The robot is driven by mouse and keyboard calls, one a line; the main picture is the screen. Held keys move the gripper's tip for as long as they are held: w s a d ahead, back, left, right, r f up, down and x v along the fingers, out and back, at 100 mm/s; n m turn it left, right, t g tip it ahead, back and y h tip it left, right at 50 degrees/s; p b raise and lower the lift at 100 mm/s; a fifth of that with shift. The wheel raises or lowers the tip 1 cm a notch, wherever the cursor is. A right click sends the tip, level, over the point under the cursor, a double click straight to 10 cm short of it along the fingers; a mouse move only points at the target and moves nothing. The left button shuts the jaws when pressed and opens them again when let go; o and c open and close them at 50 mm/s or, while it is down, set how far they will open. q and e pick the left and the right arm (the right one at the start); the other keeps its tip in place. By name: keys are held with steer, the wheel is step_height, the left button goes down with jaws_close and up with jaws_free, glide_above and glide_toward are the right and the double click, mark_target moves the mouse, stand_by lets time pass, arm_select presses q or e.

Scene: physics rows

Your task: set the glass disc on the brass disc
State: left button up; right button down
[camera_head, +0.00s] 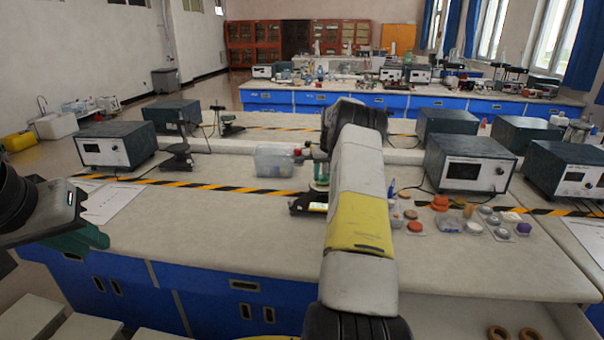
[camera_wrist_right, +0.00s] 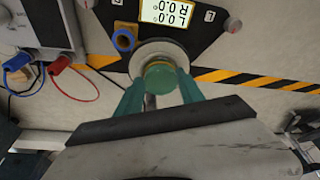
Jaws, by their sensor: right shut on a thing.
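My right gripper (camera_wrist_right: 160,86) is shut on a green, see-through round piece, which I take as the glass disc (camera_wrist_right: 160,76). In the right wrist view it overlaps a grey round plate (camera_wrist_right: 178,50) on a black instrument (camera_wrist_right: 200,20) with a lit display; I cannot tell whether they touch. A yellowish edge shows at the green piece, but I cannot make out a separate brass disc for sure. In the head view my right arm partly hides this spot, and the instrument's display (camera_head: 318,206) shows beside it. My left gripper (camera_head: 82,241) is at the left, its jaw gap unclear.
A clear plastic bin (camera_head: 274,162) stands left of the instrument. Grey boxed meters (camera_head: 468,163) stand at the right and left. Several small orange, grey and purple pieces lie right of my arm. The front left of the bench (camera_head: 220,225) is clear.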

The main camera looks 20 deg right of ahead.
steer(key=c, duration=0.7)
jaws_free()
steer(key=shift+f, duration=0.1)
